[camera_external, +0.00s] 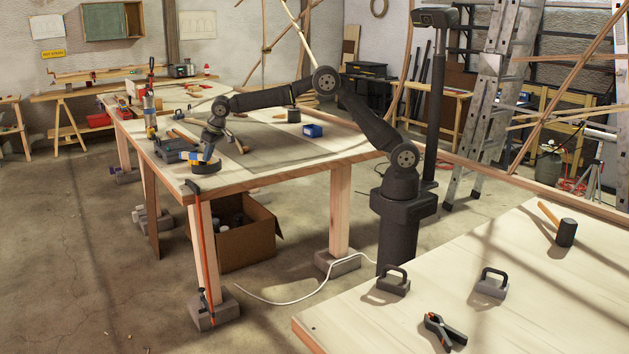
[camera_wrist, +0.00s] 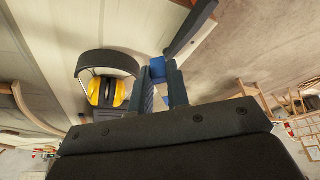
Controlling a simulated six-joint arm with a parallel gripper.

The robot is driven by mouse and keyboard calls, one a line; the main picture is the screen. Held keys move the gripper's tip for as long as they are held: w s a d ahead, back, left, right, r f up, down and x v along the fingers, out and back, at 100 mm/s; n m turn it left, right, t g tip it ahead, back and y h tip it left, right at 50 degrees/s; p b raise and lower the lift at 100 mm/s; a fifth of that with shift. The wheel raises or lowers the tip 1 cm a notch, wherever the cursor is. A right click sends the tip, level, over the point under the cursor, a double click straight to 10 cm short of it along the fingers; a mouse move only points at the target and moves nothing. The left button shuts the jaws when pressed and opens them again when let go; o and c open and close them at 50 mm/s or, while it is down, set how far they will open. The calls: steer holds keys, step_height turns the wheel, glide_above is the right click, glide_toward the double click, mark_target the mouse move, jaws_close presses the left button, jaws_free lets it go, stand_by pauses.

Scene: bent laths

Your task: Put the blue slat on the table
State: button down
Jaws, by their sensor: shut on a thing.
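My gripper (camera_external: 207,150) hangs low over the near left corner of the long wooden table (camera_external: 290,165). In the wrist view, my gripper (camera_wrist: 160,80) has its two dark fingers close together. A blue piece (camera_wrist: 158,67), which looks like the blue slat, shows between the fingertips, and they are shut on it. Most of its length is hidden by the fingers and the wrist housing.
Yellow earmuffs (camera_wrist: 106,90) with a dark headband lie on the table close beside my fingers. A dark case (camera_external: 172,150) is left of the gripper.

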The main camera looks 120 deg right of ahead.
steer(key=w+a+n+y, duration=0.15)
steer(key=w+a, duration=0.25)
steer(key=a, duration=1)
steer(key=w+a+n+t, duration=0.1)
steer(key=w+a+n, duration=0.2)
steer(key=a, duration=1)
steer(key=w+a+n+y, duration=0.1)
steer(key=w+a+n, duration=0.25)
steer(key=a, duration=1.05)
steer(key=s+a+n+y, duration=0.1)
steer(key=s+a+n, duration=0.15)
steer(key=a, duration=1.05)
steer(key=s+a+n+y, duration=0.1)
steer(key=s+a+n, duration=0.15)
steer(key=a, duration=1.15)
steer(key=n+y, duration=0.2)
steer(key=n, duration=0.4)
glide_above(487, 311)
steer(key=s+d, duration=0.1)
steer(key=shift+g, duration=0.3)
step_height(487, 311, down, 7)
steer(key=shift+r, duration=0.1)
steer(key=shift+f, duration=2.05)
steer(key=shift+f, duration=0.1)
